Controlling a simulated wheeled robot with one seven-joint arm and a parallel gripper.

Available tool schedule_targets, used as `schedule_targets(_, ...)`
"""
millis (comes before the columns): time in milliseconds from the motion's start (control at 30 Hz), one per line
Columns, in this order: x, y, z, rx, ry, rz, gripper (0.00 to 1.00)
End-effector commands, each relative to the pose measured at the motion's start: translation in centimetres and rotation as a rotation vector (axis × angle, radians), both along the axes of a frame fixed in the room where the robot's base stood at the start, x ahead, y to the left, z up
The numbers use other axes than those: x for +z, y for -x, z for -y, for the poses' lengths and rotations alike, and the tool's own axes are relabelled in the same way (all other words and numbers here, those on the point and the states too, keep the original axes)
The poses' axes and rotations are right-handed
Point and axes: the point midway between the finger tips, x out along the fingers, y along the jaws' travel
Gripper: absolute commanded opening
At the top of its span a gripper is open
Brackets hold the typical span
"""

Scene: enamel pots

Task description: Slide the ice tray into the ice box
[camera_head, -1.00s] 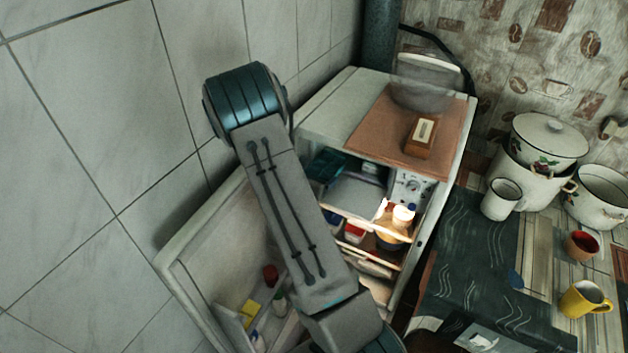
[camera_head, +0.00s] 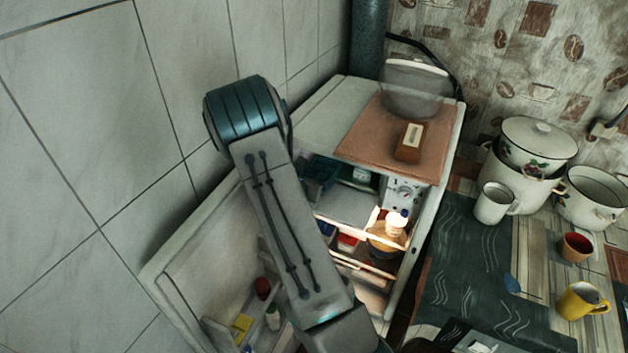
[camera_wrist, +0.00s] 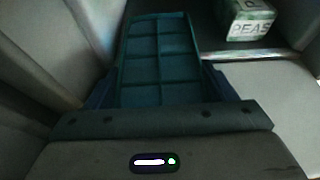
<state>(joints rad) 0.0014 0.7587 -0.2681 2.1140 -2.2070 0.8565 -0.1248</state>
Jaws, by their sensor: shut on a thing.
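The ice tray (camera_wrist: 158,60) is a teal tray with two rows of square cells. It fills the middle of the wrist view, lying lengthwise away from me. In the head view the teal tray (camera_head: 318,170) shows at the upper left of the open fridge. My gripper (camera_wrist: 158,92) is shut on the near end of the tray, with dark blue fingers at its sides; in the head view my arm hides it. The ice box (camera_head: 348,206) is the top compartment of the fridge, with a pale grey floor. The tray's far end is at the dark interior; I cannot tell how deep it is.
A box marked PEAS (camera_wrist: 250,20) stands right of the tray's far end. The fridge door (camera_head: 215,225) hangs open at left, with bottles on it. A control panel (camera_head: 404,193) is right of the compartment. Lit food (camera_head: 390,232) sits on the shelf below.

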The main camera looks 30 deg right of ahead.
Motion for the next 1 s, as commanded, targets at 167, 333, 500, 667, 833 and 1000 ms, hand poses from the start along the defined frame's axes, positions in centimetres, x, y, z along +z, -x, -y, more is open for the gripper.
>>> schedule_targets(167, 0.0, 0.0, 0.0, 0.0, 0.001, 0.001, 1.0)
schedule_targets(333, 0.0, 0.0, -0.1, 0.0, -0.001, -0.001, 1.0)
schedule_targets(500, 0.4, 0.5, -1.0, 0.003, -0.001, 0.001, 1.0)
schedule_targets(667, 1.4, 1.7, -3.3, 0.004, -0.003, 0.003, 1.0)
schedule_targets(833, 2.8, 3.4, -6.2, 0.005, -0.002, 0.003, 1.0)
schedule_targets(1000, 4.1, 5.0, -8.8, 0.004, -0.002, 0.003, 1.0)
